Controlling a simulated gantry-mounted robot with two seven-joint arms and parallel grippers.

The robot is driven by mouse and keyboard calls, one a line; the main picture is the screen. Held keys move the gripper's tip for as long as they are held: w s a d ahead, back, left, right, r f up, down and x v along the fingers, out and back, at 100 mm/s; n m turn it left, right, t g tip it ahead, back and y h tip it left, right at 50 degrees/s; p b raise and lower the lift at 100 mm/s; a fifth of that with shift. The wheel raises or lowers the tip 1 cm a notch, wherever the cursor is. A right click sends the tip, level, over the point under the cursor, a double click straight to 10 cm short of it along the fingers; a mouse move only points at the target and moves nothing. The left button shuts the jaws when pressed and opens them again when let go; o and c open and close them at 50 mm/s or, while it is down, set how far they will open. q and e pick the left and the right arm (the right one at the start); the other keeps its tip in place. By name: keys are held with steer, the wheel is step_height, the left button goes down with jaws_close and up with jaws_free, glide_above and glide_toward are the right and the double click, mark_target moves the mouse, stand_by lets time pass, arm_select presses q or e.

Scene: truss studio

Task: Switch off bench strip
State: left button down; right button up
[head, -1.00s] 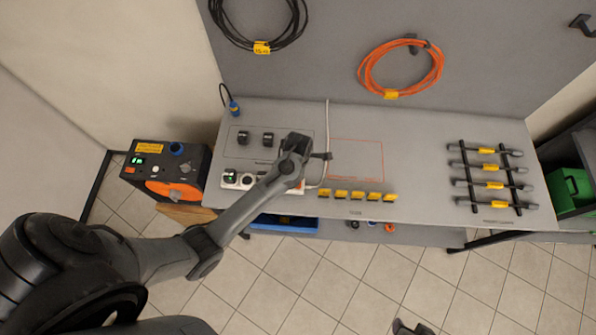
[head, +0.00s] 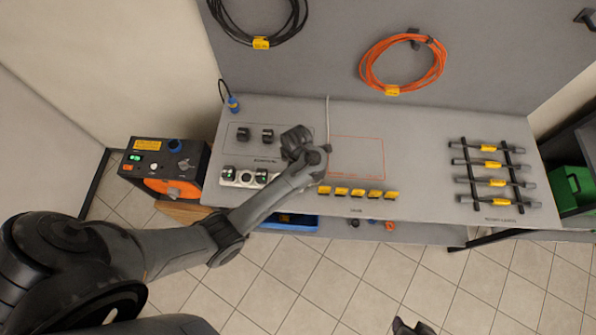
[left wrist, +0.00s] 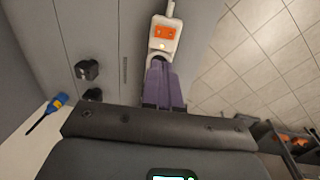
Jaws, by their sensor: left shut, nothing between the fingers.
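The bench strip (head: 229,180) is a white power strip with dark plugs along the front left edge of the bench. My left arm hides its right end in the head view. In the left wrist view the end of the strip (left wrist: 154,48) shows an orange rocker switch (left wrist: 164,33) and a cable leaving it. My left gripper (left wrist: 161,68) is shut and empty, its purple fingers over the strip just short of the switch. I cannot tell whether they touch it. A dark tip at the bottom of the head view may be my right gripper (head: 410,327); its jaws are unclear.
Two black adapters (head: 255,135) stand behind the strip. Yellow-tagged pieces (head: 357,194) line the bench front, and a rack of grey bars (head: 490,175) lies at right. An orange-and-black power unit (head: 165,165) stands left. The orange outlined area (head: 357,157) is bare.

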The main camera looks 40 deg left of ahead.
arm_select(q)
steer(key=shift+f, duration=0.1)
stand_by(0.3)
steer(key=f+b, duration=0.2)
steer(key=f, duration=0.2)
steer(key=f+b, duration=0.2)
steer(key=f, duration=0.2)
steer(key=w+f+b, duration=0.1)
steer(key=f+b, duration=0.2)
steer(key=f, duration=0.1)
steer(key=shift+w+a, duration=0.1)
steer(key=shift+a, duration=0.3)
steer(key=shift+w+f, duration=0.1)
steer(key=shift+f, duration=0.7)
steer(key=shift+a, duration=0.1)
